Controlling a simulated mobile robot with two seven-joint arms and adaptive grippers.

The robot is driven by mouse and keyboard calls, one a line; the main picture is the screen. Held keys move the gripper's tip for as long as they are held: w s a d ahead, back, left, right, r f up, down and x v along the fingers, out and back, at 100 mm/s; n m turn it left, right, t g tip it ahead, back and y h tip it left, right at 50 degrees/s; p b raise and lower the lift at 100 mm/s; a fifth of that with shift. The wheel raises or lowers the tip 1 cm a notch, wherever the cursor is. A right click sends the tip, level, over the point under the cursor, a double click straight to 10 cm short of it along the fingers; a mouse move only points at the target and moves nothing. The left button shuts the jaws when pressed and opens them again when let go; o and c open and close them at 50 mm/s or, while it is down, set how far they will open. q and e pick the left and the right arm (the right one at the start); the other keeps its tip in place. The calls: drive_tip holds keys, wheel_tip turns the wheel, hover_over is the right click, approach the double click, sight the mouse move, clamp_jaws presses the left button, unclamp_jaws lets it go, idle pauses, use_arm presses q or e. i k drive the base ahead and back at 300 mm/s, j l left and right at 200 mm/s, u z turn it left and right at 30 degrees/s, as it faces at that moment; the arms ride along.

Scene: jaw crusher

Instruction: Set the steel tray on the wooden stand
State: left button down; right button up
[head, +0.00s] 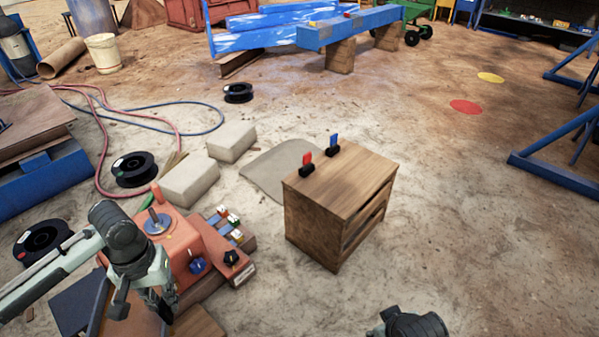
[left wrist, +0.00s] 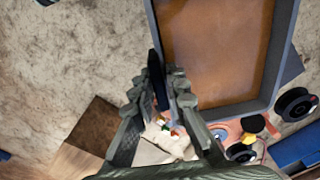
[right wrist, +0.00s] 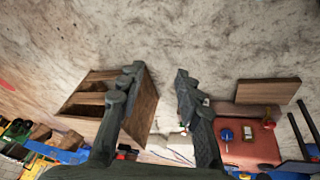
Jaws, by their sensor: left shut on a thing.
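The steel tray (left wrist: 283,50) has a grey rim and a rusty brown floor; in the left wrist view it fills the upper right. Its rim (head: 98,312) also shows at the lower left of the head view, partly hidden by my arm. My left gripper (left wrist: 166,92) is shut on the tray's near side wall. It also shows in the head view (head: 142,298). The wooden stand (head: 345,185), a box with open shelves, stands right of centre, clear of the tray. My right gripper (right wrist: 158,85) is open and empty; the stand shows left of it in the right wrist view (right wrist: 140,110).
A red marker (head: 306,164) and a blue marker (head: 333,145) stand on black bases along the stand's far top edge. A red machine (head: 180,248) with knobs lies between tray and stand. Pale blocks (head: 190,180) lie behind. Floor right of the stand is clear.

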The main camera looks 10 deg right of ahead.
sight(350, 182)
drive_tip(key=i+l, duration=0.15)
drive_tip(key=l, duration=0.2)
drive_tip(key=i+l, duration=0.15)
drive_tip(key=l, duration=0.25)
drive_tip(key=i+l, duration=0.15)
drive_tip(key=l, duration=0.2)
drive_tip(key=i+l, duration=0.15)
drive_tip(key=l, duration=0.2)
drive_tip(key=i+l, duration=0.15)
drive_tip(key=l, duration=0.25)
drive_tip(key=i+l, duration=0.15)
drive_tip(key=l, duration=0.2)
drive_tip(key=i+l, duration=0.15)
drive_tip(key=l, duration=0.25)
drive_tip(key=i+l, duration=0.15)
drive_tip(key=l, duration=0.2)
